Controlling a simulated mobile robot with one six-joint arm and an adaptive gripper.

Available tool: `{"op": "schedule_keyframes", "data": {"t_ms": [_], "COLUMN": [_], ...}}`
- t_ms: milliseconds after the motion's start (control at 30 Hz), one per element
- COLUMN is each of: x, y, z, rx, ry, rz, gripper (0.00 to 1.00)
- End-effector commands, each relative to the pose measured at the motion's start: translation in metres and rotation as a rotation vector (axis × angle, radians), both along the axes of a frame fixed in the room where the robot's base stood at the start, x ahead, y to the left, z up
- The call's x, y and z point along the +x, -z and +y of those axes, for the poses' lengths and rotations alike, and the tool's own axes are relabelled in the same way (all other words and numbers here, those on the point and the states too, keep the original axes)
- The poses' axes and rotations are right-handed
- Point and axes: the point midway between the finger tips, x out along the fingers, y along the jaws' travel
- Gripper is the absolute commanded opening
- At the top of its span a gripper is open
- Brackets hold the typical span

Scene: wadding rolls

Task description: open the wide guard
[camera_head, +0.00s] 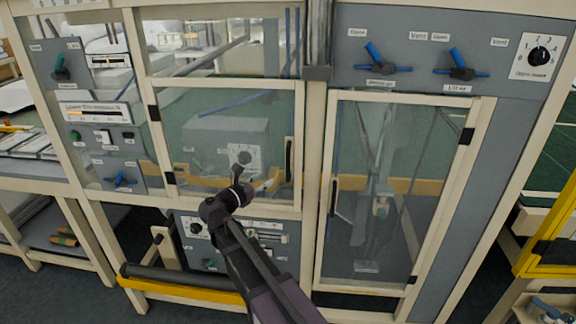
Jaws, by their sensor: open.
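The wide guard (224,84) is a cream-framed clear panel left of the middle post. It has black hinges on its left side and looks closed. Its dark upright handle (289,160) is on the right side of the frame. My gripper (268,184) is open, in front of the guard's lower right part, a little left of and below the handle. It appears apart from the handle. My arm comes up from the bottom and hides part of the guard's lower edge.
A taller, narrower guard (326,230) with its own handle (334,197) stands to the right and looks closed. Panels with blue valve levers (374,58) are above it. A dark roller (180,275) over a yellow bar (185,291) sticks out below the wide guard.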

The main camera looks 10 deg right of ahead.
Motion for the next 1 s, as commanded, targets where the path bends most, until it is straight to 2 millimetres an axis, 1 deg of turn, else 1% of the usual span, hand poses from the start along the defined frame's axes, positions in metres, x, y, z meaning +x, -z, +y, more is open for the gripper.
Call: {"op": "schedule_keyframes", "data": {"t_ms": [700, 800, 1000], "x": [0.063, 0.069, 0.075], "y": [0.0, 0.0, 0.0], "z": [-0.078, -0.085, -0.094], "rx": [0.0, 0.0, 0.0], "ry": [0.0, 0.0, -0.001], "rz": [0.0, 0.0, 0.0], "gripper": [0.57, 0.57, 0.57]}}
